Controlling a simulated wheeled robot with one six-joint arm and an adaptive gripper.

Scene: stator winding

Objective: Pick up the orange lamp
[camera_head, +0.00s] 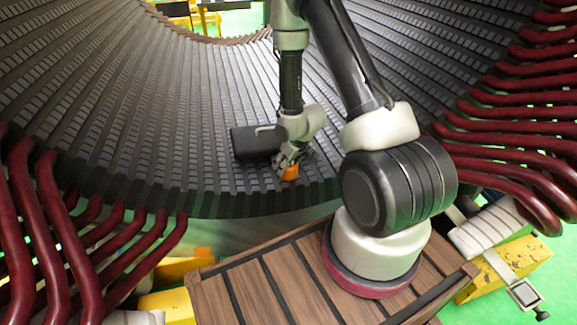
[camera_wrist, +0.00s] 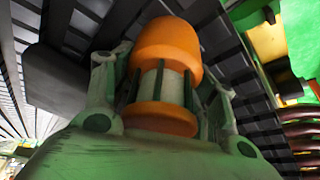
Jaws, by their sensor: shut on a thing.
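The orange lamp (camera_wrist: 168,52) has a rounded orange top, a pale middle section with dark bars, and an orange base. In the wrist view it sits between the fingers of my gripper (camera_wrist: 165,88), which is shut on it. In the head view only a small orange part of the lamp (camera_head: 290,172) shows at the fingertips of my gripper (camera_head: 285,161). The lamp is close to the dark slotted stator surface near its front edge. I cannot tell whether it touches that surface.
The curved slotted stator (camera_head: 150,110) fills the back. Dark red winding bars (camera_head: 60,235) stick out at the left, and more bars (camera_head: 520,150) at the right. A wooden slatted platform (camera_head: 265,290) lies in front. Yellow supports (camera_head: 515,265) stand on the green floor.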

